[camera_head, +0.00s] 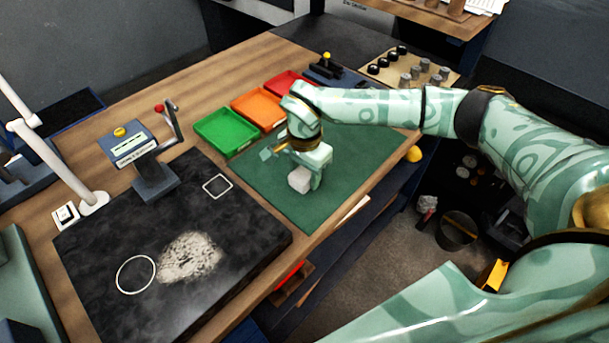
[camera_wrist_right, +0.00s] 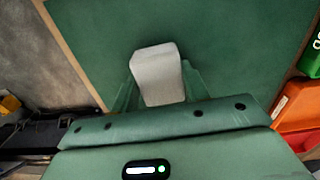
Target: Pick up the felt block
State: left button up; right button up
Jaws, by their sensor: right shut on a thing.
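The felt block (camera_head: 299,179) is a small pale grey-white block over the green mat (camera_head: 262,184). My right gripper (camera_head: 305,177) is shut on it, coming down from above. In the right wrist view the felt block (camera_wrist_right: 158,75) sits between the two green fingers, with its far end sticking out past them. I cannot tell whether the block touches the mat or is just above it. My left gripper does not show in the head view.
Green (camera_head: 226,131), orange (camera_head: 258,109) and red (camera_head: 287,86) trays stand behind the mat. A black slab (camera_head: 110,258) with a dusty patch lies left of it. A small display stand (camera_head: 133,148) rises behind the slab. The mat's front part is clear.

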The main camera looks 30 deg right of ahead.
aim_at(304, 172)
jog(key=shift+r, duration=0.1)
jog(key=shift+r, duration=0.35)
notch_tip(304, 172, up, 3)
jog(key=shift+f+p, duration=0.1)
jog(key=shift+p, duration=0.3)
jog(key=s+d+r+p, duration=0.1)
jog(key=s+d+r, duration=0.2)
jog(key=s+r, duration=0.6)
jog(key=s, duration=0.4)
jog(key=shift+s+r+p, duration=0.2)
jog(key=shift+s+p, duration=0.15)
jog(key=shift+p, duration=0.05)
jog(key=shift+o, duration=0.5)
jog(key=shift+d, duration=0.1)
